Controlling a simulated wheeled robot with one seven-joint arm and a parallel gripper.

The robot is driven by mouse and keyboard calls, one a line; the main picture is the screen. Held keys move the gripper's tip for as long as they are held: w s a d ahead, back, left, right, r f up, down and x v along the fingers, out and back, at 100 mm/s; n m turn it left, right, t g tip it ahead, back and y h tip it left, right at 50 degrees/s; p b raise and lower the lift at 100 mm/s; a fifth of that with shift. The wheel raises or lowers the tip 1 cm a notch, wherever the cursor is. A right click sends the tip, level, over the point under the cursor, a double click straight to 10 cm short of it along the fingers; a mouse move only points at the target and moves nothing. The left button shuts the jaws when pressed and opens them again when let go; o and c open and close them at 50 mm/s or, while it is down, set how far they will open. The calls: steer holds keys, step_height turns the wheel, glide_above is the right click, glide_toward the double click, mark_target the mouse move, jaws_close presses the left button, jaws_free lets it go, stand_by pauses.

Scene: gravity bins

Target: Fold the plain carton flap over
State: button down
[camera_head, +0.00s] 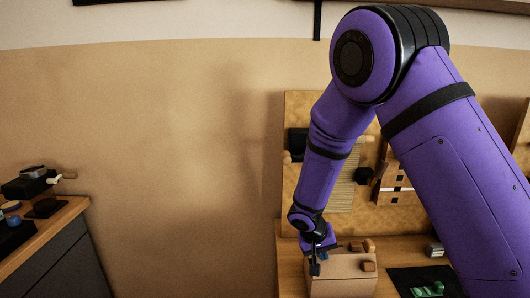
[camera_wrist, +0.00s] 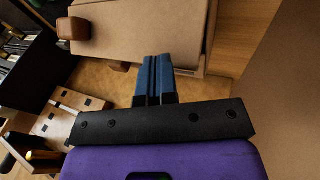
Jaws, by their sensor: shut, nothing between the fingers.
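The plain tan carton (camera_head: 342,287) stands on the wooden bench at the bottom of the head view. In the wrist view, a broad tan panel of the carton (camera_wrist: 145,28) fills the top middle, with a seam along its right side. I cannot tell which panel is the flap or how far it is folded. A brown rounded block (camera_wrist: 73,28) sits at the panel's left edge. My gripper (camera_wrist: 154,62) is shut and empty, its blue fingertips at the carton's near edge. In the head view my gripper (camera_head: 316,268) is at the carton's left side; contact is unclear.
A pegboard (camera_head: 300,190) stands behind the bench. A dark mat (camera_head: 412,276) with green parts lies right of the carton, and a small grey box (camera_head: 434,249) stands behind it. A separate cabinet (camera_head: 55,250) is at the far left.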

steer(key=shift+w+f, duration=0.4)
steer(key=shift+w, duration=0.2)
stand_by(0.3)
steer(key=shift+w+f, duration=0.45)
steer(key=shift+w, duration=0.05)
steer(key=shift+w+f, duration=0.35)
steer(key=shift+f, duration=0.4)
stand_by(0.4)
steer(key=shift+w+f, duration=0.25)
steer(key=shift+f, duration=0.3)
